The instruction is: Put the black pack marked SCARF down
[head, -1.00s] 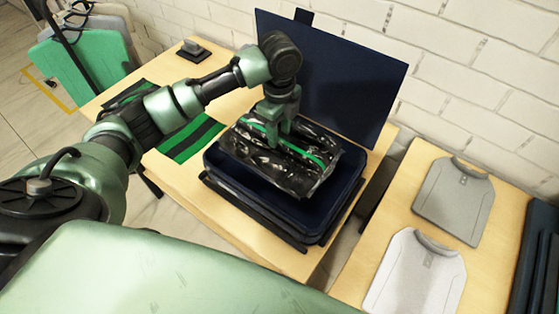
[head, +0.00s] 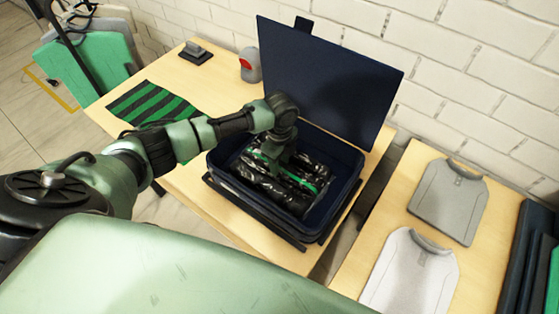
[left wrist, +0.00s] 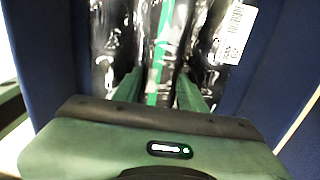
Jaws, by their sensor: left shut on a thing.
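The black pack (head: 262,187), in shiny clear wrap with a green stripe, lies inside the open dark blue box (head: 353,166), below its rim. My left gripper (head: 277,163) reaches down into the box and is shut on the pack. In the left wrist view, the pack (left wrist: 111,35) runs between and beyond the fingers (left wrist: 157,90), and a white barcode label (left wrist: 235,32) shows on it. I cannot read the word SCARF. Whether the pack rests fully on the box floor is hidden. My right gripper is not in view.
The box's lid (head: 330,85) stands open at the back, near the white brick wall. A striped green and black cloth (head: 150,108), a grey and red object (head: 250,65) and a small stand (head: 195,52) are on the table. Grey (head: 448,203) and white (head: 412,275) shirts lie on the right table.

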